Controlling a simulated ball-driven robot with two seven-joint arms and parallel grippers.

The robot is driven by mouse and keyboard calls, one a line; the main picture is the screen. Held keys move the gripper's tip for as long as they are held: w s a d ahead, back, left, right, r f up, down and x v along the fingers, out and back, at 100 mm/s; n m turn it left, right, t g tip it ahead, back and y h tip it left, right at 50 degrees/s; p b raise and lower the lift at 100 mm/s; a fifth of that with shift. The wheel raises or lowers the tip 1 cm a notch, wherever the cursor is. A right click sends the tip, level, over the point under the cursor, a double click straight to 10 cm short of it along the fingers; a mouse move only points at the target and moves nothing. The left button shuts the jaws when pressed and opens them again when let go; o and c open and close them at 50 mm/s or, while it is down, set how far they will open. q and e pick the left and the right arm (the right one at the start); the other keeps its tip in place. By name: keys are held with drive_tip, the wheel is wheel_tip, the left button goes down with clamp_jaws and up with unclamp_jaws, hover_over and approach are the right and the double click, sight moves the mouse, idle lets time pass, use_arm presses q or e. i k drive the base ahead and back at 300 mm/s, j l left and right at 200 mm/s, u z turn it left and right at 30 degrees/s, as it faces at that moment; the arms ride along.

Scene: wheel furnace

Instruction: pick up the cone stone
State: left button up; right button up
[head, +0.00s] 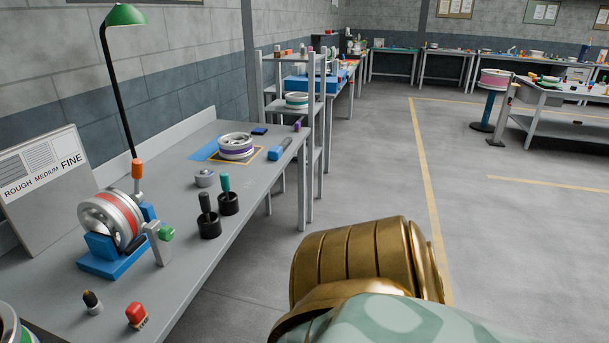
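The workbench (190,268) runs along the left wall. A black-handled tool (206,202) and a teal-handled tool (226,183) stand in black cups farther back. Neither gripper is in view. A gold and pale-green part of my own body fills the bottom centre, apart from the bench.
A wheel with a red band (119,222) sits in a blue stand (112,262). A red-handled brush (137,314) lies near the front. A lamp (125,15) and a sign board (45,185) stand at the back. The floor (380,170) right of the bench is clear.

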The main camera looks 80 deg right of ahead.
sight(223, 176)
drive_tip(key=z, duration=1.95)
drive_tip(key=u, duration=1.05)
drive_tip(key=i+l, duration=0.5)
